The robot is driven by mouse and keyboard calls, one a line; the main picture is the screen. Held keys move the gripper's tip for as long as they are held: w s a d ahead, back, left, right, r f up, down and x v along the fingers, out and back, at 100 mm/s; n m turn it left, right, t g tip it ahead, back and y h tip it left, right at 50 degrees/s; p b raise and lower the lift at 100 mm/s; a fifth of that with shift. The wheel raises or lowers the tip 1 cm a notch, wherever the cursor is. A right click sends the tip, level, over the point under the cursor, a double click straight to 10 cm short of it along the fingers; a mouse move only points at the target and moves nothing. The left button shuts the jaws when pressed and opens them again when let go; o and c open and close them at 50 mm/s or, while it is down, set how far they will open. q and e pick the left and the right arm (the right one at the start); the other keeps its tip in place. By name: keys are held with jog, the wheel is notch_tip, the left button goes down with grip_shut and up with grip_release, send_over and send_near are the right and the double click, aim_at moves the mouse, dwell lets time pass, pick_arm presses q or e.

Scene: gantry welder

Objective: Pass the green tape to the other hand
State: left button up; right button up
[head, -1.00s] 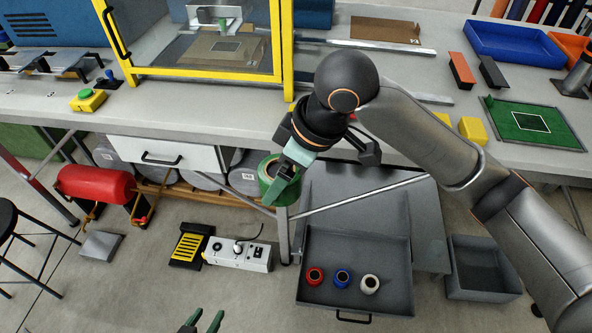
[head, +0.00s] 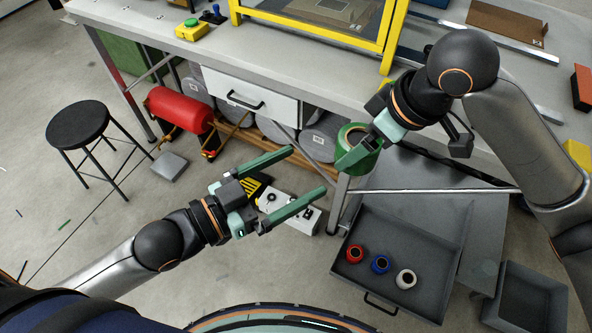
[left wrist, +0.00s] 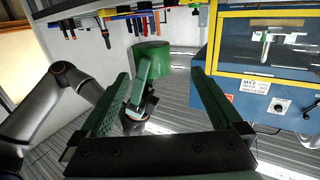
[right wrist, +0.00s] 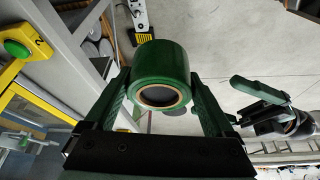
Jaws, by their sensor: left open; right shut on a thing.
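The green tape (head: 366,146) is a thick green roll held in the air in front of the workbench. My right gripper (head: 372,152) is shut on the green tape. In the right wrist view the tape (right wrist: 162,72) sits between the two fingers with its round hole facing the camera. My left gripper (head: 306,172) is open and empty, to the left of the tape, its fingers pointing toward it. In the left wrist view the tape (left wrist: 152,58) shows ahead, beyond and between the open fingers, apart from them.
A grey drawer (head: 345,283) below holds a red roll (head: 354,253), a blue roll (head: 380,264) and a white roll (head: 406,279). The workbench (head: 210,55) runs behind. A black stool (head: 77,122) and red tank (head: 180,110) stand at left.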

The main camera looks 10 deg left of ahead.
pick_arm(q)
jog(key=shift+m+h, duration=0.4)
jog(key=shift+h, duration=0.1)
jog(key=x, duration=0.4)
jog(key=r+x, duration=0.1)
jog(key=x, duration=0.3)
jog(key=s+d+r+x, duration=0.1)
jog(key=x, duration=0.3)
jog(key=shift+s, duration=0.15)
jog(key=shift+s+d+g, duration=0.15)
jog(key=shift+g, duration=0.15)
jog(key=c, duration=1.2)
pick_arm(e)
jog(key=shift+a, duration=0.1)
pick_arm(q)
jog(key=shift+c, duration=0.2)
pick_arm(e)
jog(key=o, duration=1.2)
jog(key=shift+o, duration=0.2)
jog(key=shift+r, duration=0.15)
